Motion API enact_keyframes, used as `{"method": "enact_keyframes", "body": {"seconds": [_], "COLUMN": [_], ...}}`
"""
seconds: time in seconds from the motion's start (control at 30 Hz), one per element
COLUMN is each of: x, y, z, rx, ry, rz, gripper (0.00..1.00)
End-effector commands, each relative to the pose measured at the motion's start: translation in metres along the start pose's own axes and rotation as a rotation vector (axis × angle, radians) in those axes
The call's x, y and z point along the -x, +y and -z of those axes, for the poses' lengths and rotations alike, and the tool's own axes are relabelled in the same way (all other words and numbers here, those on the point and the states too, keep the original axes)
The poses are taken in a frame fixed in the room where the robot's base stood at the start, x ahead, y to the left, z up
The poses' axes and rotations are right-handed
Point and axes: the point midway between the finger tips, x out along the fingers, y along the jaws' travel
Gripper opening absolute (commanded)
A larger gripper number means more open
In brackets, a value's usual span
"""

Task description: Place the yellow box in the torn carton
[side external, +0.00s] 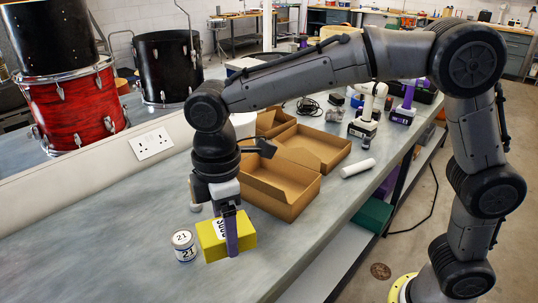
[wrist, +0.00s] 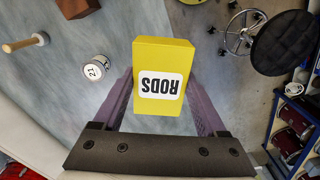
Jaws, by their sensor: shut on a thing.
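The yellow box (side external: 213,241) has a white label and is at the near part of the bench in the side view. In the wrist view the yellow box (wrist: 163,55) shows its "RODS" label upside down. My gripper (side external: 231,238) points down with its purple fingers on either side of the box and is shut on it. I cannot tell whether the box touches the bench. Open brown cartons stand to the right and behind: a near one (side external: 288,208) and another (side external: 335,158) behind it. I cannot tell which is torn.
A small can (side external: 184,248) marked 21 stands just left of the box. A white cylinder (side external: 358,168) lies right of the cartons. A socket panel (side external: 152,144) is on the low wall at the left. The bench's near left is clear.

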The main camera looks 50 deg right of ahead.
Motion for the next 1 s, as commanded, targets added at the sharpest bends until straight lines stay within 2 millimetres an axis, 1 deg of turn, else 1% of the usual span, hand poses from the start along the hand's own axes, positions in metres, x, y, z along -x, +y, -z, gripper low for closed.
{"method": "enact_keyframes", "body": {"seconds": [0.03,0.17,0.27,0.3,0.37,0.4,0.47,0.5,0.6,0.7,0.8,0.93,1.0], "x": [0.001,0.001,0.001,0.001,0.001,0.001,0.001,0.001,0.0,0.0,0.0,0.0,-0.017], "y": [0.013,0.046,0.073,0.084,0.098,0.106,0.117,0.123,0.134,0.14,0.144,0.146,0.145], "z": [-0.011,-0.043,-0.076,-0.09,-0.113,-0.129,-0.152,-0.168,-0.203,-0.229,-0.25,-0.271,-0.267], "rx": [-0.054,-0.217,-0.371,-0.437,-0.535,-0.6,-0.696,-0.759,-0.897,-1.002,-1.084,-1.167,-1.155], "ry": [0.001,0.001,0.001,0.002,0.002,0.001,0.001,0.001,0.0,0.001,0.001,0.0,-0.004], "rz": [-0.001,-0.001,-0.001,-0.002,-0.002,-0.001,-0.001,-0.001,0.0,-0.001,-0.001,-0.001,0.004], "gripper": [0.04,0.04,0.04,0.04,0.04,0.04,0.04,0.04,0.04,0.04,0.04,0.04,0.04]}}
